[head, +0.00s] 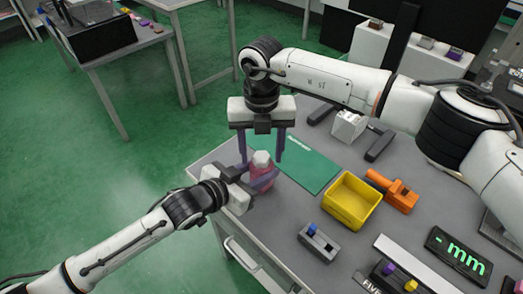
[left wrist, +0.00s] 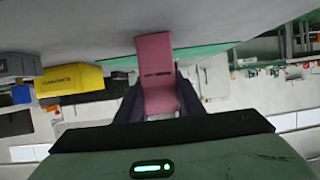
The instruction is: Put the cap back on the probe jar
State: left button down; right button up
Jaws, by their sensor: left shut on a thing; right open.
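A pink probe jar (head: 260,174) stands at the near left corner of the grey table. My left gripper (head: 263,180) comes in from the left and is shut on the jar's body. The jar also shows between the fingers in the left wrist view (left wrist: 157,72). A pale, faceted piece that looks like the cap (head: 261,158) is at the jar's top; I cannot tell whether it is seated. My right gripper (head: 262,161) points down above the jar, open, with one finger on each side of the pale piece and apparent gaps.
A green mat (head: 308,170) lies behind the jar. A yellow bin (head: 352,201), an orange fixture (head: 393,190) and a grey block with a blue lever (head: 319,241) stand to the right. A display reading "- mm" (head: 458,254) is at the near right.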

jog(key=shift+r, duration=2.25)
jog(key=n, duration=0.2)
jog(key=r+n, duration=0.1)
jog(key=n, duration=0.2)
jog(key=shift+r+n, duration=0.25)
jog(key=shift+n, duration=0.05)
jog(key=n, duration=0.1)
jog(key=r+n, duration=0.1)
jog(key=n, duration=0.1)
jog(key=shift+n, duration=0.3)
jog(key=n, duration=0.2)
jog(key=r+n, duration=0.1)
jog(key=shift+n, duration=0.4)
